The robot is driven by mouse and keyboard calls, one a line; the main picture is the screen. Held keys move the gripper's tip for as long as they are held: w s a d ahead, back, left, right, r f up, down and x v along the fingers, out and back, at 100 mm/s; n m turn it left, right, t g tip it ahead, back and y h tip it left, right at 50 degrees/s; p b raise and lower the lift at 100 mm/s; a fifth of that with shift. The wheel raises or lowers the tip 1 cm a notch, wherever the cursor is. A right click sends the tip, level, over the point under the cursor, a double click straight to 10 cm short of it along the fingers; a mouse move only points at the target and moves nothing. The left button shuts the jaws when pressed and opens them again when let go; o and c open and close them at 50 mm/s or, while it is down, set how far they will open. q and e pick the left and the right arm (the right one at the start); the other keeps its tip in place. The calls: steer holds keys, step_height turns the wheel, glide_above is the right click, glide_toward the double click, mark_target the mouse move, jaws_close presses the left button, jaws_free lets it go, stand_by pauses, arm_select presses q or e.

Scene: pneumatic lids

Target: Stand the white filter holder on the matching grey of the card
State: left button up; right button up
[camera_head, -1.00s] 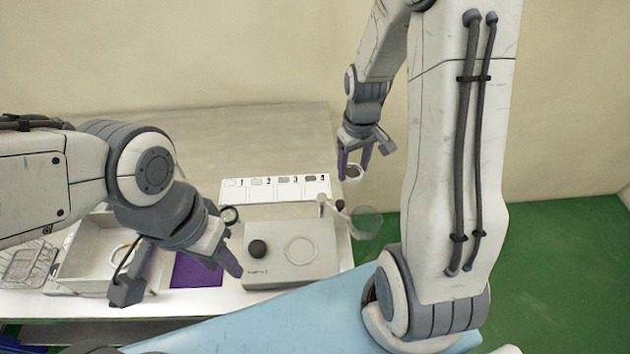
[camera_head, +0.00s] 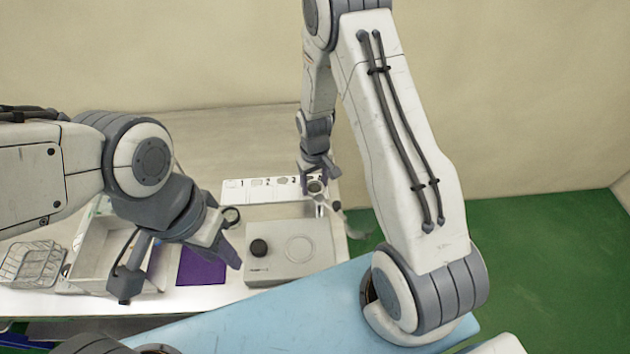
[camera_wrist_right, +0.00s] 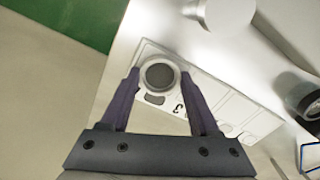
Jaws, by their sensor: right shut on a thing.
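The white filter holder (camera_head: 316,187), a round ring with a grey disc, is between the fingers of my right gripper (camera_head: 312,180) at the card's right end. In the right wrist view the holder (camera_wrist_right: 160,75) appears over the card end, beside a dark grey patch (camera_wrist_right: 155,99) and the printed 3. I cannot tell whether it touches the card. The card (camera_head: 235,199) is white with grey patches and numbers; the arm hides part of its right end. My left gripper (camera_head: 195,266) is open and empty above the table front.
A grey device (camera_head: 290,272) with a black knob stands before the card. A purple mat (camera_head: 203,270), white tray (camera_head: 85,250) and wire basket (camera_head: 32,263) lie left. A white arm-like stand (camera_head: 321,203) is close to the right gripper.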

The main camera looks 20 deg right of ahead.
steer(key=shift+f, duration=0.2)
steer(key=o, duration=1.5)
steer(key=shift+c, duration=0.2)
steer(key=shift+r, duration=0.1)
